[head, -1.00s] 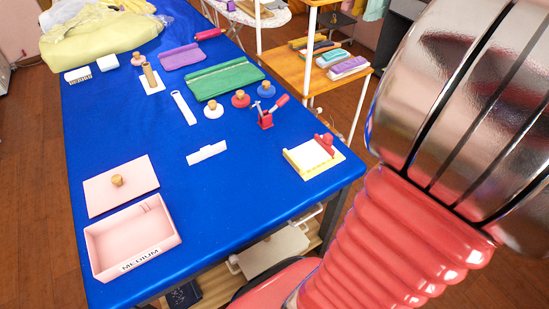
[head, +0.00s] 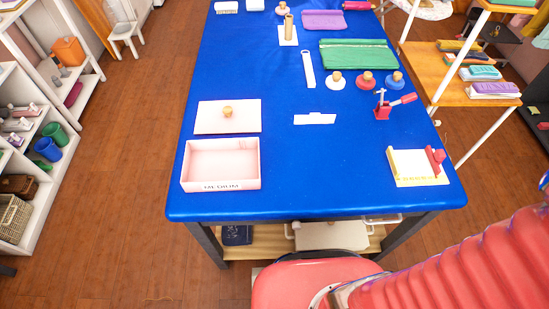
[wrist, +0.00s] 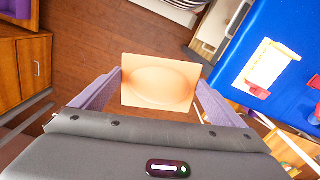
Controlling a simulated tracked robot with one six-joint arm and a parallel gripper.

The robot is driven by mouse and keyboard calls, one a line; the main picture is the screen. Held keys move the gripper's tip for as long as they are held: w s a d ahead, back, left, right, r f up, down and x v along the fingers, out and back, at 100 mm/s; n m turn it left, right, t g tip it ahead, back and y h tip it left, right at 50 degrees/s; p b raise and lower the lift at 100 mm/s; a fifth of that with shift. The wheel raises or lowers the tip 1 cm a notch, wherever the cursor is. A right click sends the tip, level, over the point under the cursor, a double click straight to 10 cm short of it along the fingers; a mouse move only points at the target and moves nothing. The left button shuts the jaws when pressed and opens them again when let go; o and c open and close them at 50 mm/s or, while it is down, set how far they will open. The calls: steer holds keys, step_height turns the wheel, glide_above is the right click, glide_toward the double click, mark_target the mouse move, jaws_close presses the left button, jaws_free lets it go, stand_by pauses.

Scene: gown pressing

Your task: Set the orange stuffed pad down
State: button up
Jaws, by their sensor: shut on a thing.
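The orange stuffed pad (wrist: 160,83) is a pale orange square with a rounded bulge in its middle. It shows only in the wrist view, over the brown floor. My gripper (wrist: 158,88) is shut on it, with a purple-grey finger at its left and right edges. In the wrist view the blue table (wrist: 292,50) lies to the right of the pad, apart from it. In the head view the blue table (head: 300,190) stands in the middle. My gripper is out of the head view; only part of my red arm shows at the lower right.
On the table are a pink open box (head: 221,184), a pink lid (head: 210,116) and a cream board with a red piece (head: 415,180). A green cloth (head: 356,57) lies farther back. The table's front middle is bare. A wooden shelf unit (head: 470,90) stands at right.

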steer(key=w+a+f+n, duration=0.1)
steer(key=w+a+n, duration=0.25)
steer(key=w, duration=0.65)
steer(key=w+a+f+n, duration=0.1)
steer(key=w+a+n, duration=0.3)
steer(key=w, duration=0.5)
steer(key=w+a+f+n, duration=0.2)
steer(key=w+a+n, duration=0.2)
steer(key=w+a, duration=1.1)
steer(key=w+a+f+n, duration=0.1)
steer(key=a+n, duration=0.1)
steer(key=a, duration=0.9)
steer(key=w+a+n, duration=0.2)
steer(key=a, duration=0.9)
steer(key=s+a+f, duration=0.1)
steer(key=s+a, duration=0.2)
steer(key=a, duration=2.1)
steer(key=shift+f, duration=0.15)
steer(key=shift+f, duration=0.1)
